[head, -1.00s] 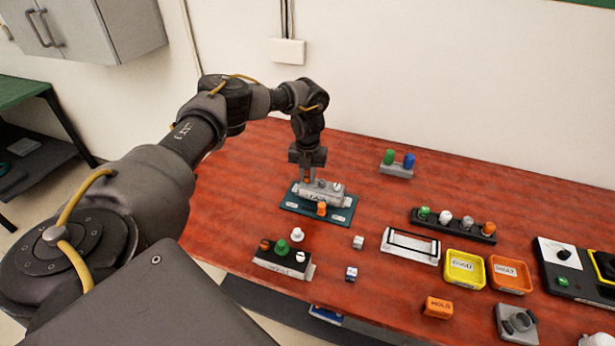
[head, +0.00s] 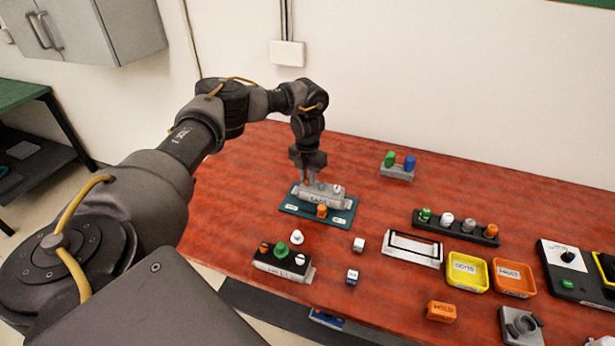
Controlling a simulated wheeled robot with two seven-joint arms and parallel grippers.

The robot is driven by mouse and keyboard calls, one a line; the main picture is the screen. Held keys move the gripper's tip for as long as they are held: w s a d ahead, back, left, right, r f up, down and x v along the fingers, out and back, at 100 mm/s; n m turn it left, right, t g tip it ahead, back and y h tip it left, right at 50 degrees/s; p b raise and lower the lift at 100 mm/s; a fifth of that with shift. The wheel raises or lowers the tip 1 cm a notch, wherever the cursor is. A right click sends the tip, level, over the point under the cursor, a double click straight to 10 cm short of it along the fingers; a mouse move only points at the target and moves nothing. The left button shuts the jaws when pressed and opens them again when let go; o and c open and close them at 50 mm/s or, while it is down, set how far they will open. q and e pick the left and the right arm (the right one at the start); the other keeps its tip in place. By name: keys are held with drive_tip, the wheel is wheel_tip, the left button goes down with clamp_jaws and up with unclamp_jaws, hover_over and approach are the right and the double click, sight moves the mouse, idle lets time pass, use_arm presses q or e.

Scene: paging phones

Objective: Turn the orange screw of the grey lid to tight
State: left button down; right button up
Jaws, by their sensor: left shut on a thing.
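A pale slotted screw (head: 338,188) shows at the lid's right end. My left gripper (head: 307,182) points down at the lid's left end and is shut on the orange screw there. The fingers hide most of that screw, and its slot direction cannot be made out. An orange knob (head: 321,211) stands at the front of the plate. My right gripper is out of view.
To the right are a white frame (head: 412,250), a knob rack (head: 455,229), a yellow tray (head: 467,272) and an orange tray (head: 514,279). A green-and-blue peg stand (head: 397,170) is behind. The left tabletop is clear.

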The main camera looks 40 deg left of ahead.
sight(307, 179)
use_arm(q)
drive_tip(key=c, duration=1.3)
unclamp_jaws()
drive_tip(key=shift+r, duration=0.25)
wheel_tip(307, 179, up, 10)
drive_tip(key=shift+r+b, duration=0.2)
drive_tip(key=shift+b, duration=0.15)
